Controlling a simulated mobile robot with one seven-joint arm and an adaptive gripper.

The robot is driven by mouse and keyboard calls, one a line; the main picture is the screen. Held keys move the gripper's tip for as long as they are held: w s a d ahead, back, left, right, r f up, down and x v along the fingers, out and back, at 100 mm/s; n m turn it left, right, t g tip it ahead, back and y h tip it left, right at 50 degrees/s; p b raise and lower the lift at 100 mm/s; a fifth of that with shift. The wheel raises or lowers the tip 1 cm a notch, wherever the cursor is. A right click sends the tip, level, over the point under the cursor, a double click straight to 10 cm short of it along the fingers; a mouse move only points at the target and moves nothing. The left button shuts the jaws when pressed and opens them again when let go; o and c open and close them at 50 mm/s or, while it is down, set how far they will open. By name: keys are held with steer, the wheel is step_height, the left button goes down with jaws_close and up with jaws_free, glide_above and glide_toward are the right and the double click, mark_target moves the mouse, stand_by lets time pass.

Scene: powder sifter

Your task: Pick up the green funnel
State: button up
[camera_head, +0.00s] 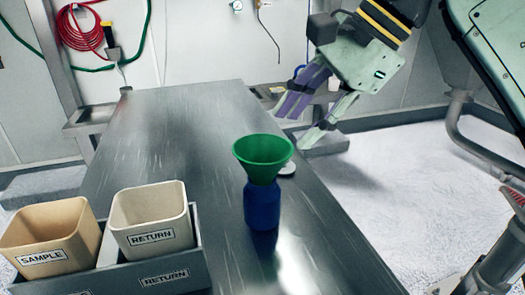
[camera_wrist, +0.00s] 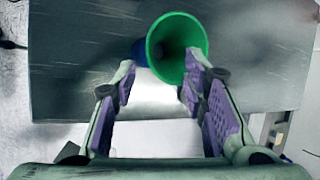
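The green funnel (camera_head: 263,152) sits upright in the mouth of a blue bottle (camera_head: 262,205) on the steel table. In the wrist view the green funnel (camera_wrist: 178,48) is seen from above, its wide mouth ahead of the fingertips, with part of the blue bottle (camera_wrist: 139,52) beside it. The right fingertip overlaps the funnel's rim in that view; contact is not clear.
The steel table (camera_head: 185,115) is mostly bare behind the bottle. At front left, a grey holder (camera_head: 198,262) carries a tan SAMPLE bin (camera_head: 55,243) and a cream RETURN bin (camera_head: 152,222). Red hose hangs on the back wall.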

mark_target(257, 178)
steer(key=shift+p+x, duration=0.9)
steer(key=shift+x, duration=4.15)
steer(key=shift+d+f, duration=0.1)
steer(key=shift+d, duration=0.05)
jaws_close()
